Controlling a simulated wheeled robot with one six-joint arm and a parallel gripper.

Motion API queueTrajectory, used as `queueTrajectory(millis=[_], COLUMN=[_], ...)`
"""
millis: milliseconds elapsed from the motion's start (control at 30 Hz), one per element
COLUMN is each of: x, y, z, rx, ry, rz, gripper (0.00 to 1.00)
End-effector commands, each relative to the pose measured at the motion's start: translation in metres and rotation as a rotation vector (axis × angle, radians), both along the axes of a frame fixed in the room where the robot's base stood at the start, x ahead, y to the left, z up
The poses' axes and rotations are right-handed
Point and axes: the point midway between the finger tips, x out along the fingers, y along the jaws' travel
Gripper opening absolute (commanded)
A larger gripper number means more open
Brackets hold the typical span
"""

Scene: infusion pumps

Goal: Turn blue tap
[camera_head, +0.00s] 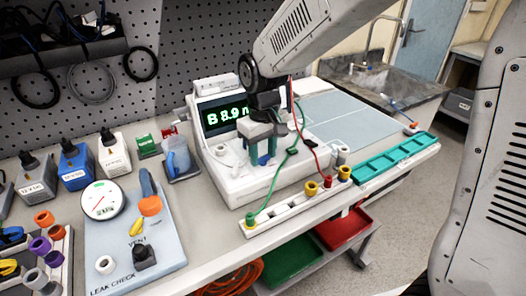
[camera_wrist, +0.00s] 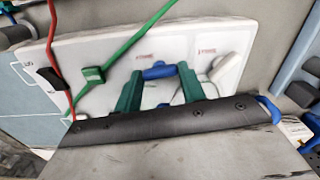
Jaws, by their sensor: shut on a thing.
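The blue tap (camera_wrist: 160,71) is on the white top of the pump (camera_wrist: 110,50). It sits between the two green fingertips of my gripper (camera_wrist: 160,80) in the wrist view. In the head view my gripper (camera_head: 262,157) points down over the pump (camera_head: 235,180), in front of its green-lit display (camera_head: 228,116). A bit of the blue tap (camera_head: 263,160) shows between the fingers there. My gripper is shut on the tap; the fingers hide part of it.
A green cord (camera_head: 275,180) and a red cord (camera_head: 308,145) run near my gripper to a white strip of sockets (camera_head: 290,208). A teal tray (camera_head: 395,158) lies at the right.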

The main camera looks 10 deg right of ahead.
Motion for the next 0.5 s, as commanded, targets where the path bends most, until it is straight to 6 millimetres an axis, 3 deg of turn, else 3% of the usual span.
queueTrajectory(millis=[500], x=[0.0003], y=[0.0000], z=[0.0004], rx=[0.000], ry=[-0.001], rz=[-0.145], gripper=[0.17])
